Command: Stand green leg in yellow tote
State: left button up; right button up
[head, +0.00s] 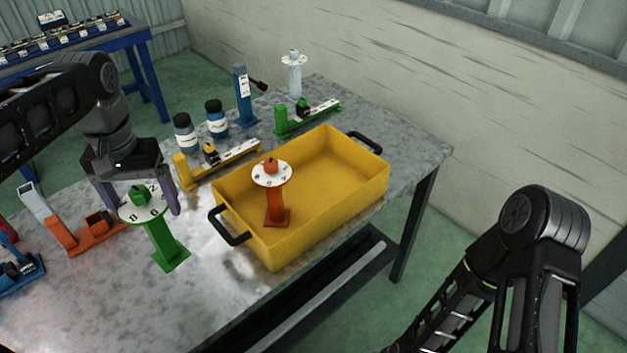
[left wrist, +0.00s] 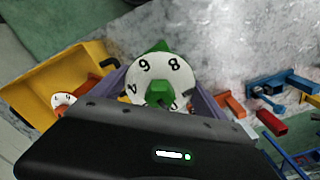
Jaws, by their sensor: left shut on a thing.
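The green leg (head: 163,243) is upright over the table, left of the yellow tote, with a white numbered disc and green knob on top. My left gripper (head: 142,203) comes down from above and is shut on it, its fingers at either side of the disc. I cannot tell whether its foot touches the table. In the left wrist view the disc of the green leg (left wrist: 160,78) lies between the fingers. The yellow tote (head: 332,213) is open and holds an upright orange leg (head: 277,207) near its left end. My right gripper is out of frame.
Behind the tote are two dark bottles (head: 217,121), a blue post (head: 242,97), a white leg (head: 294,76), and yellow and green clamps (head: 306,116). An orange clamp (head: 88,235) lies left of the green leg. The tote's right half is empty.

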aim_at(328, 186)
jog(key=i+l, duration=0.15)
jog(key=l, duration=0.25)
jog(key=i+l+z, duration=0.15)
jog(key=l, duration=0.2)
jog(key=i+l, duration=0.2)
jog(key=l, duration=0.15)
jog(key=i+l+z, duration=0.2)
jog(key=i, duration=0.25)
jog(key=j, duration=0.25)
